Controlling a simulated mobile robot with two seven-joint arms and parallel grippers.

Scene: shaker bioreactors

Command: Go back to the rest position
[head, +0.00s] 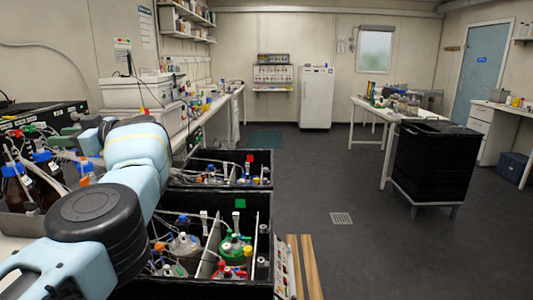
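My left arm comes in from the lower left, and its light blue and black links bend upward over the near side of the black shaker boxes. The wrist end points left, toward the bench equipment. My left gripper (77,141) is small and partly hidden there, so its fingers cannot be made out. I cannot tell whether it holds anything. My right gripper is not in view. The near black shaker box (262,212) holds several vessels with green, red and orange caps and tubing. A second black shaker box (260,162) stands behind it.
Brown bottles with blue caps (14,187) stand in a tray at left, close to my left arm. White instruments (140,92) stand on the bench behind. A black box on a stand (436,165) is at right. The dark floor (350,240) between is clear.

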